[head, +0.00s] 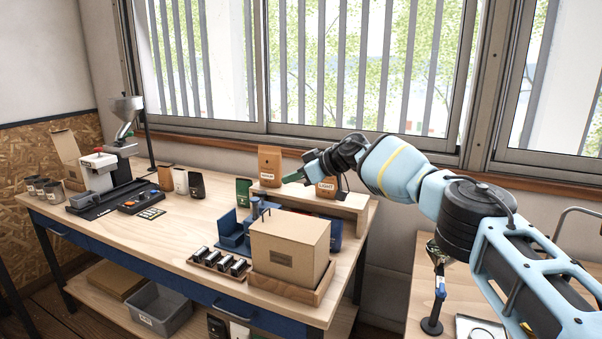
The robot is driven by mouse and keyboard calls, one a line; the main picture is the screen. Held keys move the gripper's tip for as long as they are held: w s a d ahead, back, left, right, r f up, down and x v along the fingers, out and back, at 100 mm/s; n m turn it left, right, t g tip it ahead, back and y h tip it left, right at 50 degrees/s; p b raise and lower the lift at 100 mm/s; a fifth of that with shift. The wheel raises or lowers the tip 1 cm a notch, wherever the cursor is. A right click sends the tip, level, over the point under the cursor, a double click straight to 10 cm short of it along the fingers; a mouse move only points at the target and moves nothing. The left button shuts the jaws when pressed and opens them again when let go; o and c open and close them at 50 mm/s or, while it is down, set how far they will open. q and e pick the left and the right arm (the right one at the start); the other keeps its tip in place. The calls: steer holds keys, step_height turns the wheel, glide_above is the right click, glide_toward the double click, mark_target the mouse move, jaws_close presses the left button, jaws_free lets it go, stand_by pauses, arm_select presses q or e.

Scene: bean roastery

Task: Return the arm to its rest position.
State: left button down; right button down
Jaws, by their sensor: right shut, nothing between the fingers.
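My right arm comes in from the right in the head view, light blue with black joints. Its gripper (306,169) is over the back right part of the workbench (190,222), beside the bags on the small wooden riser (346,203). It is shut and empty. The gripper partly covers the front of the bag marked LIGHT (327,187). A brown bag (270,164) stands just left of the gripper. My left gripper is not in view.
A cardboard box (290,248) sits in a wooden tray at the bench's front right, beside a blue fixture (235,232). A grinder (123,126), a scale and several bags stand further left. A second table (420,290) is at right.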

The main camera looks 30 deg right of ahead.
steer(key=shift+v, duration=1.5)
steer(key=shift+r, duration=0.15)
steer(key=s+a+f+n+g+y, duration=0.1)
steer(key=s+a+f+n+y, duration=0.15)
steer(key=a+f, duration=0.95)
steer(key=s+a+f+m+t+y, duration=0.2)
steer(key=s+a+f+y, duration=0.1)
steer(key=s+a+f, duration=1.3)
steer(key=s+d+f+m+t+h, duration=0.1)
steer(key=s+f+m+t+h, duration=0.3)
steer(key=s+f, duration=0.65)
steer(key=s+d+f+m+g+h, duration=0.1)
steer(key=s+d+f+g+h, duration=0.1)
steer(key=s+d+f+h, duration=0.2)
steer(key=s+d+f+m+g+h, duration=0.1)
steer(key=s+d+f, duration=0.5)
steer(key=s, duration=1.1)
steer(key=d+g+h, duration=0.1)
steer(key=d+h, duration=0.1)
steer(key=d, duration=0.1)
steer(key=shift+d+f+g+h, duration=0.15)
steer(key=shift+d+g+h, duration=0.2)
steer(key=shift+d+g, duration=0.05)
